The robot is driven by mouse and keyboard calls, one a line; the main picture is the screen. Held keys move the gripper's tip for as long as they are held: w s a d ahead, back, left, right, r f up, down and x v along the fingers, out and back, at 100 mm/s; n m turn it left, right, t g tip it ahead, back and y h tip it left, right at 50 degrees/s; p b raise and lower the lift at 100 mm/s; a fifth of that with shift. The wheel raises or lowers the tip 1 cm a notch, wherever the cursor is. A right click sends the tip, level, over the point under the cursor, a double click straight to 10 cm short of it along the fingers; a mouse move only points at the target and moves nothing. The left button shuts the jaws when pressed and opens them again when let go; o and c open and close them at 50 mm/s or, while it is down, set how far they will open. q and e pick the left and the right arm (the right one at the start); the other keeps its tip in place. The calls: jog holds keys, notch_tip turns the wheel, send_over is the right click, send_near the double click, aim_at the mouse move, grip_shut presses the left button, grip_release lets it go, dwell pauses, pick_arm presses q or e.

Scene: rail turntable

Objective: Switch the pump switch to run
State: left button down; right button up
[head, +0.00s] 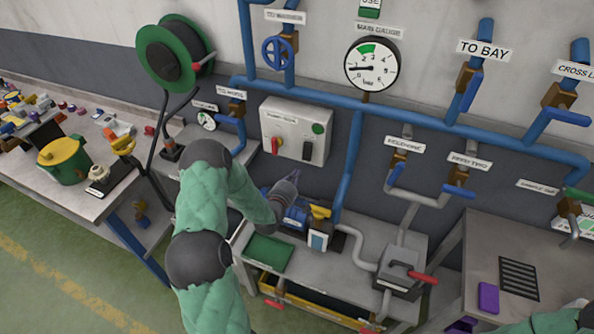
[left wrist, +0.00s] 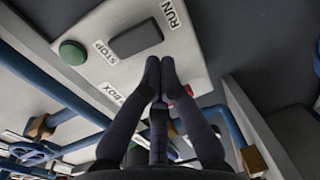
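The pump box (head: 284,118) is a pale wall box. It has a green button (head: 318,128), a black switch (head: 307,150) and a red-and-yellow switch (head: 274,145). In the left wrist view the black switch (left wrist: 136,39) lies between a STOP label (left wrist: 106,52) and a RUN label (left wrist: 170,14). I cannot tell which end is pressed in. My left gripper (head: 293,175) is just below the box, its fingertips pointing up toward it. In the wrist view its fingertips (left wrist: 160,72) are together, empty, beside the black switch. Contact is not clear. My right gripper is out of view.
Blue pipes (head: 350,155) run above and right of the box. A blue pump (head: 295,215) and a green tray (head: 268,252) are on the bench below my gripper. A hose reel (head: 165,55) hangs at the upper left.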

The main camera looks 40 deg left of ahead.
pick_arm(q)
jog(key=v, duration=0.6)
jog(key=shift+s+f, duration=0.45)
jog(key=shift+f, duration=0.3)
jog(key=shift+w+d, duration=0.1)
jog(key=shift+d, duration=0.05)
